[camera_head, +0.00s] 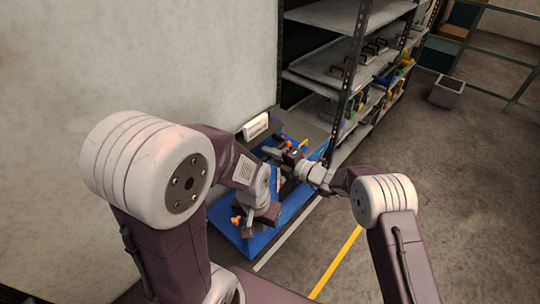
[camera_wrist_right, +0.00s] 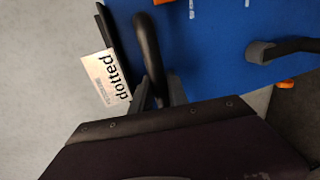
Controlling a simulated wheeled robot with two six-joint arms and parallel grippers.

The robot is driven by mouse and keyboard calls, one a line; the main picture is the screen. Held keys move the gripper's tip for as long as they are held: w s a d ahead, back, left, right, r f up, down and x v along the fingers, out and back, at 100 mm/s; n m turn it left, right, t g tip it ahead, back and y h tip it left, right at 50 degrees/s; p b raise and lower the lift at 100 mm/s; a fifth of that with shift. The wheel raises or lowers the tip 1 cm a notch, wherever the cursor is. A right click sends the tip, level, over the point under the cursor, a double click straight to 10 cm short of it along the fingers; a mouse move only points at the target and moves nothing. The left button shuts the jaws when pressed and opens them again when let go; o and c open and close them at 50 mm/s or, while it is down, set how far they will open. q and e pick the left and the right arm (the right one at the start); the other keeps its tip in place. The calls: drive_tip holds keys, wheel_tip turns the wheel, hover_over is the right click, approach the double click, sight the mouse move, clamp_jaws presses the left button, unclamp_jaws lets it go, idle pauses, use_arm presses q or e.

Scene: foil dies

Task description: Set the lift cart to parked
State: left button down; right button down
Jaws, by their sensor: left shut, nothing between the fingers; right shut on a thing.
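The lift cart (camera_head: 285,218) looks like a low blue platform beside the wall in the head view, partly hidden by my arms; its blue surface (camera_wrist_right: 220,50) also fills the top of the right wrist view. My right gripper (camera_head: 293,157) is over its far part, shut on a black curved handle (camera_wrist_right: 147,45). My left gripper (camera_head: 262,215) is shut and empty over the cart's near part, close to a small orange part (camera_head: 236,220). I cannot tell whether the cart is parked.
A metal shelf rack (camera_head: 335,55) with handled items stands behind the cart. A white sign (camera_head: 256,127) is at the wall. A yellow floor line (camera_head: 335,262) runs on the right, with open floor beyond. A grey bin (camera_head: 447,92) stands far right.

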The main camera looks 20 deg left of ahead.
drive_tip(key=c, duration=1.3)
unclamp_jaws()
drive_tip(key=shift+a, duration=0.25)
drive_tip(key=v, duration=0.9)
drive_tip(key=shift+w, duration=0.1)
